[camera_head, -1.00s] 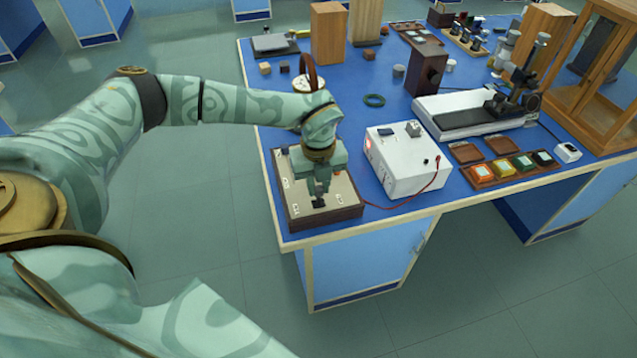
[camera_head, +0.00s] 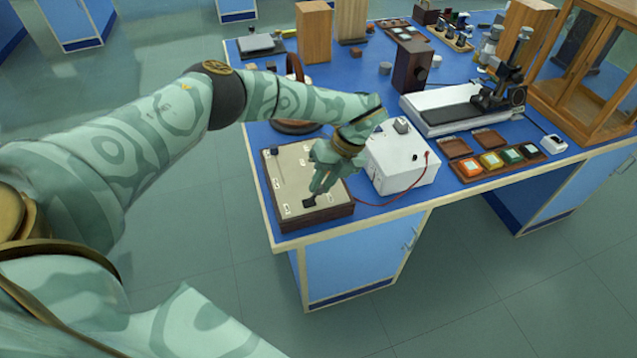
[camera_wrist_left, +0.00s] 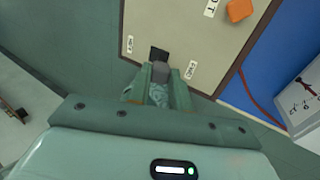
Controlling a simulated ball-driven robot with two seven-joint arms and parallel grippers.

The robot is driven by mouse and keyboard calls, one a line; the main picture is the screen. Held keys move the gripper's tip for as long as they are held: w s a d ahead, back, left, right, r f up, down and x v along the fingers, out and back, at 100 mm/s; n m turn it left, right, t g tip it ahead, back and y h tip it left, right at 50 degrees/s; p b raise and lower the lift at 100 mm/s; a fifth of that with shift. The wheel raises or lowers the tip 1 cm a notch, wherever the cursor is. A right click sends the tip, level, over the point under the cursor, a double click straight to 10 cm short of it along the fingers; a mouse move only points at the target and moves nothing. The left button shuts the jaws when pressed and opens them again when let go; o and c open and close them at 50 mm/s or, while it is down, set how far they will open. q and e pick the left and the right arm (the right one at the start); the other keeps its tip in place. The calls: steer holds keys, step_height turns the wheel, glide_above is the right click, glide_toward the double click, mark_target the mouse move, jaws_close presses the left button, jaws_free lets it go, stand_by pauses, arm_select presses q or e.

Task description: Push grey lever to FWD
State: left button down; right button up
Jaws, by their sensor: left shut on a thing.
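The control box (camera_head: 290,165) has a beige top with a brown rim and stands at the near left corner of the blue bench. My left gripper (camera_head: 311,193) reaches down to its near edge, beside a black lever plate (camera_head: 309,202). In the left wrist view the gripper (camera_wrist_left: 159,82) is shut on the grey lever (camera_wrist_left: 160,72), just by the black plate (camera_wrist_left: 158,53). A small white label (camera_wrist_left: 130,44) lies left of the lever and another label (camera_wrist_left: 191,70) right of it; I cannot read them surely. The fingers partly hide the lever. My right gripper is not in view.
A white instrument box (camera_head: 402,165) stands right of the control box, with a red cable (camera_head: 385,203) along the bench front. An orange knob (camera_wrist_left: 239,10) sits on the panel. A brown ring-shaped thing (camera_head: 296,125) stands behind my arm. Open floor lies left of the bench.

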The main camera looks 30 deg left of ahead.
arm_select(q)
steer(key=shift+w+d, duration=0.1)
steer(key=shift+w, duration=0.05)
stand_by(0.4)
steer(key=c, duration=1.3)
jaws_free()
steer(key=shift+d, duration=0.1)
steer(key=v, duration=1.6)
steer(key=shift+w+d+f+b, duration=0.1)
steer(key=shift+w+d+b, duration=0.15)
steer(key=shift+w+b, duration=0.15)
